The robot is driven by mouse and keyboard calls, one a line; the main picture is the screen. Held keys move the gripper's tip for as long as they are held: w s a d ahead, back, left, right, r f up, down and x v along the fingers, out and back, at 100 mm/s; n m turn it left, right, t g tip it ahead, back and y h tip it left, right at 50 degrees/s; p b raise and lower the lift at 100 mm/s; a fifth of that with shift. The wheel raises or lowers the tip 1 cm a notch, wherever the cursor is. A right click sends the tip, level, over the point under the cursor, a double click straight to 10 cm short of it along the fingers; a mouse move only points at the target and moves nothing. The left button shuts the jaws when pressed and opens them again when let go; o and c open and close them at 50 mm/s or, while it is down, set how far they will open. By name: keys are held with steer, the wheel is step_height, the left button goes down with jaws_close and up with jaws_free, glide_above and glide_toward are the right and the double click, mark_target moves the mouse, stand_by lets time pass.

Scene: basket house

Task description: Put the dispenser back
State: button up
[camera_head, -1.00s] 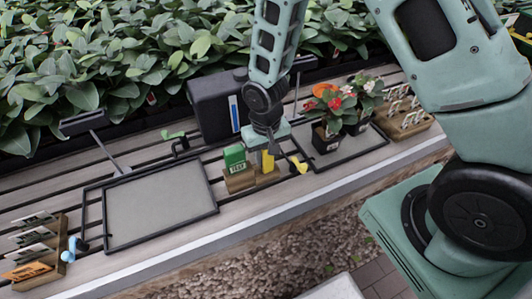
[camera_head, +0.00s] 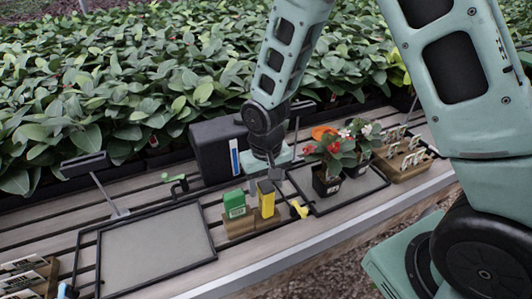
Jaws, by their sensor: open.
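A wooden holder (camera_head: 240,229) stands near the front of the slatted bench. A green box-shaped dispenser (camera_head: 235,207) with a white label stands upright in its left part. A yellow box-shaped dispenser (camera_head: 268,204) with a dark top stands upright beside it, in the right part. My gripper (camera_head: 270,178) is open, pointing down just above and behind the yellow one. Whether a finger touches the yellow one I cannot tell. The far finger is partly hidden.
Two potted flowers (camera_head: 325,184) stand on a framed tray at right, close to my gripper. A black box (camera_head: 212,150) stands behind. An empty framed grey tray (camera_head: 155,250) lies at left. A small yellow-handled item (camera_head: 298,209) lies right of the holder. Labelled racks stand at both ends.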

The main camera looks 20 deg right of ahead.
step_height(320, 180, up, 11)
steer(key=s+a+r+n, duration=0.2)
steer(key=s+a+n, duration=0.1)
steer(key=s, duration=0.7)
steer(key=s+a+r+n, duration=0.3)
steer(key=s+n, duration=0.1)
steer(key=s, duration=0.6)
steer(key=shift+a+n+y, duration=0.15)
steer(key=shift+n+y, duration=0.15)
steer(key=shift+n, duration=0.1)
